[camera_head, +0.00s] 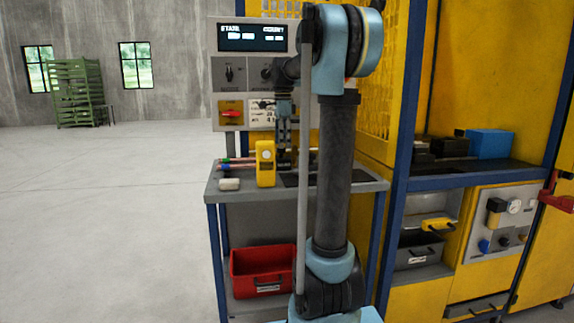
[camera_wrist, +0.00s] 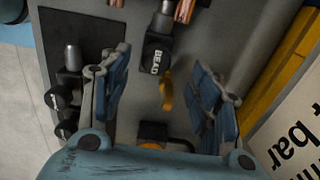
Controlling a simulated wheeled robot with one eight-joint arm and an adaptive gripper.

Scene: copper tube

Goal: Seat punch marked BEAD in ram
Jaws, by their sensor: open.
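In the wrist view, a black punch block (camera_wrist: 158,56) carries white letters reading BEAD, and a grey metal part shows at its top end. My gripper (camera_wrist: 162,68) is open. One blue-padded finger is to the left of the punch and the other to its right, with gaps on both sides. The fingers hold nothing. In the head view, my gripper (camera_head: 284,132) points down over the bench in front of the control panel. The BEAD punch cannot be made out there, and I cannot clearly identify the ram in either view.
Dark parts with grey cylinders (camera_wrist: 72,56) lie left in the wrist view. Copper tube ends (camera_wrist: 186,8) show at its top. A red bin (camera_head: 262,262) sits below.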

